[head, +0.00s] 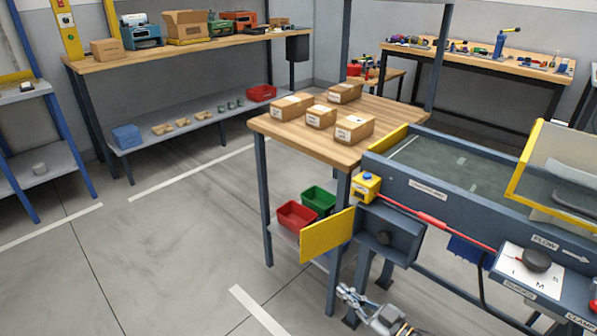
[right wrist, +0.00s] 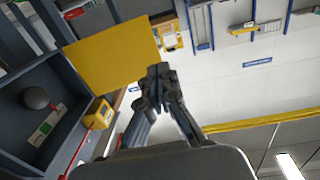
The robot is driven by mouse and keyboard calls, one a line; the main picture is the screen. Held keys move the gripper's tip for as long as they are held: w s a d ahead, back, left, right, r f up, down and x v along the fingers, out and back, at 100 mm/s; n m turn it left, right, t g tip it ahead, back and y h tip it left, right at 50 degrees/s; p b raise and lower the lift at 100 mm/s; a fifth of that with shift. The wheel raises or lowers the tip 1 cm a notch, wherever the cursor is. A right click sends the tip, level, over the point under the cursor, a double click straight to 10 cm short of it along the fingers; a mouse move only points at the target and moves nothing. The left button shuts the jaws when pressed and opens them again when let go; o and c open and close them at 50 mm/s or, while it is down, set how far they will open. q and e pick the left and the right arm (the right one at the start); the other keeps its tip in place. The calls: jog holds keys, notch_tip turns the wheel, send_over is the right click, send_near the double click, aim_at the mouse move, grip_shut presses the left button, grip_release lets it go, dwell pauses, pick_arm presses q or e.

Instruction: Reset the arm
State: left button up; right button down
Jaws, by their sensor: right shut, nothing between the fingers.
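My right gripper (head: 348,294) is at the bottom of the head view, low in front of the conveyor frame. It is shut and empty. In the right wrist view its fingers (right wrist: 158,76) meet at the tips, with nothing between them. They overlap the lower edge of a yellow panel (right wrist: 113,52) in that picture; I cannot tell whether they touch it. My left gripper is out of view.
A yellow button box (head: 365,186) and red bar (head: 430,218) run along the conveyor (head: 463,190). A control plate with a dark knob (head: 537,260) is at right. A wooden table (head: 290,128) carries several cartons, with red (head: 295,215) and green (head: 318,200) bins below. Open floor lies left.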

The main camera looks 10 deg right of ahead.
jog(key=s+f+m+g+h, duration=0.35)
jog(key=s+f+h, duration=0.35)
jog(key=f, duration=0.5)
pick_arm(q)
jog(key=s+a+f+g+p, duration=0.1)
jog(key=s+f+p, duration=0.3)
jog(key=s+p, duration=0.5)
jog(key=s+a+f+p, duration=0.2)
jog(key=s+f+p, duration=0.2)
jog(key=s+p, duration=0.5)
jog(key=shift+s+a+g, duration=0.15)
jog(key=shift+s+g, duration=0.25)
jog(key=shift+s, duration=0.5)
pick_arm(e)
jog(key=s+d+f+g+h, duration=0.1)
jog(key=s+f+g, duration=0.2)
jog(key=s, duration=0.9)
jog(key=s+d+f+g+h, duration=0.1)
jog(key=s+f+g, duration=0.3)
jog(key=s, duration=0.9)
jog(key=s+d+f+m+g+h, duration=0.1)
jog(key=s+d+f+g, duration=0.2)
jog(key=s+f, duration=0.5)
jog(key=s, duration=0.4)
jog(key=shift+s, duration=0.2)
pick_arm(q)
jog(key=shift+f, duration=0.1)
